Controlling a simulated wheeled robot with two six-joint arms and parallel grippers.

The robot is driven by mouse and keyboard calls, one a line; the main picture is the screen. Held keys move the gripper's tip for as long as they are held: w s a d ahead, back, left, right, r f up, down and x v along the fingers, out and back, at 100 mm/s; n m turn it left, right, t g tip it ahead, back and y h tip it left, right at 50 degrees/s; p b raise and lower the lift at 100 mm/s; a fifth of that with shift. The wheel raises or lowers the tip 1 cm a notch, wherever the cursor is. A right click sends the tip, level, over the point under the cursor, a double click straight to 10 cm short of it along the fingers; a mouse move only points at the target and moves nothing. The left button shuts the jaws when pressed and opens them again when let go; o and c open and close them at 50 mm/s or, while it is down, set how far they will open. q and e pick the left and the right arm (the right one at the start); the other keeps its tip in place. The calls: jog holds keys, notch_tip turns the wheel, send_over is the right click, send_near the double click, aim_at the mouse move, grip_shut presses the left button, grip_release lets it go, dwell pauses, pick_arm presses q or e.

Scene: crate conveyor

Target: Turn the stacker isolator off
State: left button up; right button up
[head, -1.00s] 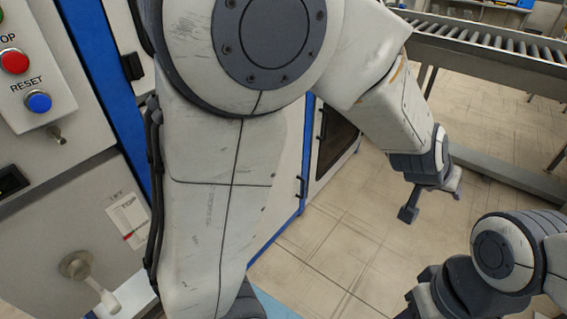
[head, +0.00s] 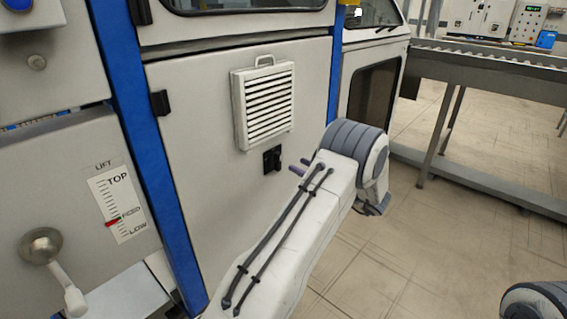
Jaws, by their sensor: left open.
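A small black handle on a black plate (head: 272,158) sits on the grey cabinet door, below the vent. It may be the isolator; no label or position mark is readable on it. My left arm rises from the bottom. Two grey fingers of my left gripper (head: 300,167) show past the arm's upper left edge, just right of the black handle in the picture. They are apart, and the gripper is open and empty. My forearm and wrist hide the rest of it. I cannot tell how far the fingers are from the handle. My right gripper is out of view.
A louvred vent (head: 264,104) sticks out above the handle. Blue posts (head: 150,160) frame the door. At left are a LIFT scale (head: 117,205) and a white-handled lever (head: 66,285). A roller conveyor (head: 480,65) stands at right, with open tiled floor before it.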

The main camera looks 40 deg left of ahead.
aim_at(280, 156)
pick_arm(q)
jog(key=a, duration=0.5)
jog(key=a+b, duration=0.1)
jog(key=a, duration=0.1)
jog(key=shift+w+a, duration=0.3)
jog(key=shift+a, duration=0.1)
grip_shut()
